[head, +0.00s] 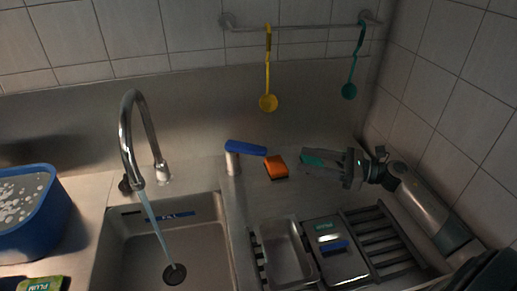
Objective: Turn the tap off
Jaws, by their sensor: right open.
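A chrome gooseneck tap (127,140) stands behind the sink at the left. A stream of water (158,228) runs from its spout into the sink basin (125,240). A short metal post with a blue lever (246,148) stands right of the basin; the lever points to the right. My right gripper (305,164) comes in from the right, open and apart from the lever, to the right of it. My left gripper is not in view.
An orange block (276,167) lies between the lever and my right gripper. A metal pan (285,255), a lidded container (338,262) and a slatted rack (385,240) are at the front right. A blue tub (45,225) stands at the left. Yellow (268,75) and green (352,70) ladles hang behind.

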